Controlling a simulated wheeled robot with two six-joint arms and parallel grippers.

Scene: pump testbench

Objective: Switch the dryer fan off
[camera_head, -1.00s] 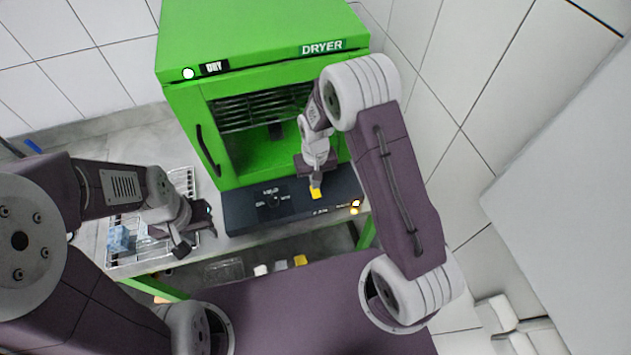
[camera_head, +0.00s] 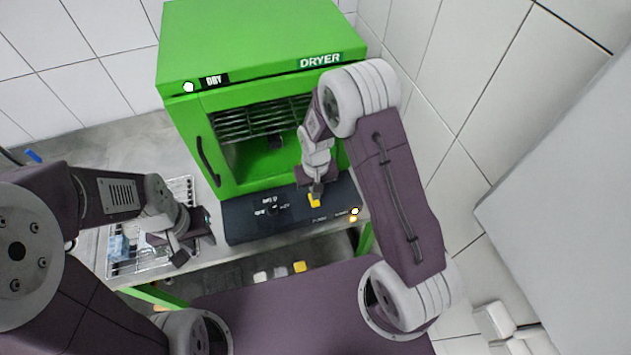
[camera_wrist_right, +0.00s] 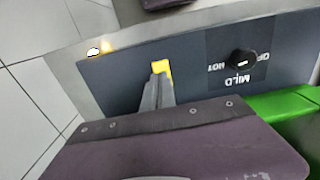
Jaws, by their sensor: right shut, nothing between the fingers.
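The green dryer (camera_head: 262,50) stands on the bench with a dark control panel (camera_head: 240,226) at its foot. A yellow switch (camera_head: 314,200) is on the panel, and it also shows in the right wrist view (camera_wrist_right: 164,67). My right gripper (camera_head: 317,188) is shut, with its fingertips (camera_wrist_right: 160,74) at the yellow switch, seemingly touching it and partly hiding it. A black knob (camera_head: 272,210) marked OFF, MILD and HOT sits beside it (camera_wrist_right: 243,60). A white light (camera_head: 354,211) and an orange light (camera_head: 352,219) glow at the panel's right end. My left gripper (camera_head: 192,240) is open and empty.
A wire rack (camera_head: 128,266) with a light blue item (camera_head: 118,247) lies under my left gripper. The dryer's black door handle (camera_head: 208,161) is at its left front. A tiled wall (camera_head: 470,130) stands at the right. Small white and yellow items sit below the bench front.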

